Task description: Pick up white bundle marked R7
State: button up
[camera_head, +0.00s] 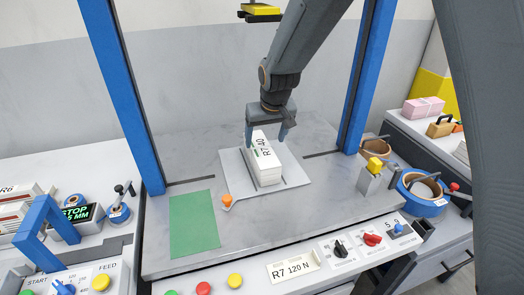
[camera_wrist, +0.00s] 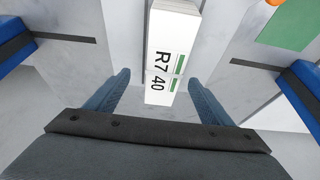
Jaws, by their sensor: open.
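The white bundle marked R7 40 (camera_head: 267,169) is a stacked block with green stripes on its top label. It lies on a light grey plate (camera_head: 230,160) in the middle of the table. It also shows in the wrist view (camera_wrist: 173,50), with its near end between the fingers. My gripper (camera_head: 268,134) is open at the bundle's far end, one finger on each side. In the wrist view my gripper (camera_wrist: 156,78) shows a gap between each finger and the bundle. I cannot tell how far down the fingertips reach.
Blue posts (camera_head: 122,95) frame the table left and right. A yellow-topped block (camera_head: 374,166) and tape rolls (camera_head: 424,190) stand at right. A control panel labelled R7 120 N (camera_head: 293,267) runs along the front.

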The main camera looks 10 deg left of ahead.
aim_at(261, 149)
jog(key=shift+w+a+f, duration=0.2)
jog(key=shift+f, duration=0.1)
jog(key=shift+w+a+f+p, duration=0.1)
jog(key=shift+a+f+p, duration=0.1)
jog(key=shift+f, duration=0.3)
jog(key=shift+w+a+f+p, duration=0.1)
jog(key=shift+a+f+p, duration=0.1)
jog(key=shift+f, duration=0.25)
jog(key=p+x, duration=0.2)
jog(key=x, duration=0.1)
jog(key=shift+s+f, duration=0.25)
jog(key=shift+f, duration=0.1)
jog(key=shift+w+f, duration=0.25)
jog(key=shift+f, duration=0.35)
jog(key=c, duration=1.7)
jog(key=shift+r, duration=0.1)
grip_shut()
jog(key=shift+w, duration=0.1)
